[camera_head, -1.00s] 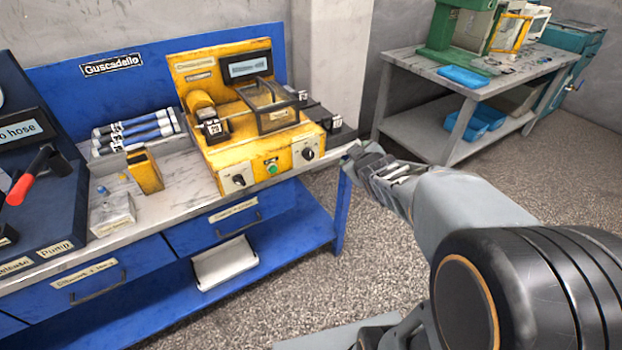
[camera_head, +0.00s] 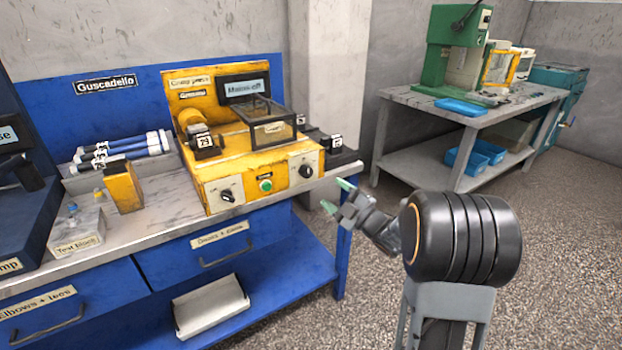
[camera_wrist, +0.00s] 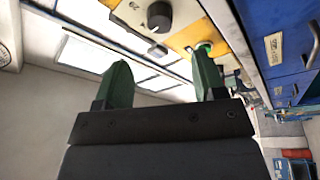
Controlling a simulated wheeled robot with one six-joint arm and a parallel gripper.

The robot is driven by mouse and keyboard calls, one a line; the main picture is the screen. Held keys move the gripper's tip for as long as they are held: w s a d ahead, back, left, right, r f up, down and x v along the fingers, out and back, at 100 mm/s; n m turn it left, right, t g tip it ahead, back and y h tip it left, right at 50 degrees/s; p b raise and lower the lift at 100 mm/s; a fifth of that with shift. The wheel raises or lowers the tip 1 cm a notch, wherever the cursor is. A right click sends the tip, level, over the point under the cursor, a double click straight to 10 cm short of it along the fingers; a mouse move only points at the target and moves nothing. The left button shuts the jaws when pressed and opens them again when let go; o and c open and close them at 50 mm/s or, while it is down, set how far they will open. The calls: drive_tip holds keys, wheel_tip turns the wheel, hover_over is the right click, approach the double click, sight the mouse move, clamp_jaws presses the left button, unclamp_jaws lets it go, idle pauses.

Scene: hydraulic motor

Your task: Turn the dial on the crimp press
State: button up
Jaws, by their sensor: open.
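The yellow crimp press (camera_head: 250,175) stands at the right end of the blue workbench. Its front has a dark dial on a pale plate at the left (camera_head: 228,195), a green button (camera_head: 265,185) in the middle and another dark dial (camera_head: 306,171) at the right. My gripper (camera_head: 336,195) is open and empty, right of the press and apart from it, by the bench's right end. In the wrist view the green fingertips (camera_wrist: 162,82) are spread. A dark dial (camera_wrist: 159,16) shows beyond and between them, and the green button (camera_wrist: 203,46) shows near the right finger.
A yellow holder (camera_head: 123,188), blue-white tubes (camera_head: 125,148) and a test block (camera_head: 76,231) sit left of the press. Black blocks (camera_head: 330,150) stand at its right. A grey table (camera_head: 420,100) with a green machine stands behind at right. Open floor lies between.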

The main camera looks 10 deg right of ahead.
sight(308, 174)
drive_tip(key=x, duration=0.9)
drive_tip(key=shift+w+a, duration=0.1)
drive_tip(key=shift+w, duration=0.05)
drive_tip(key=c, duration=0.9)
drive_tip(key=shift+m+b, duration=0.4)
drive_tip(key=shift+b, duration=0.05)
drive_tip(key=m+t+b, duration=0.1)
drive_tip(key=m, duration=0.1)
drive_tip(key=shift+f+m+h, duration=0.15)
drive_tip(key=shift+m+h, duration=0.15)
drive_tip(key=shift+h, duration=0.1)
drive_tip(key=m+t+h+b, duration=0.1)
drive_tip(key=m+b, duration=0.1)
drive_tip(key=m, duration=0.2)
drive_tip(key=shift+a+m, duration=0.15)
drive_tip(key=shift+m, duration=0.15)
drive_tip(key=m+h+b, duration=0.1)
drive_tip(key=m, duration=0.3)
drive_tip(key=m+t+h, duration=0.1)
drive_tip(key=m+h, duration=0.1)
drive_tip(key=m, duration=0.1)
drive_tip(key=shift+m+t+h+b, duration=0.3)
drive_tip(key=shift+m+b, duration=0.05)
drive_tip(key=shift+m, duration=0.35)
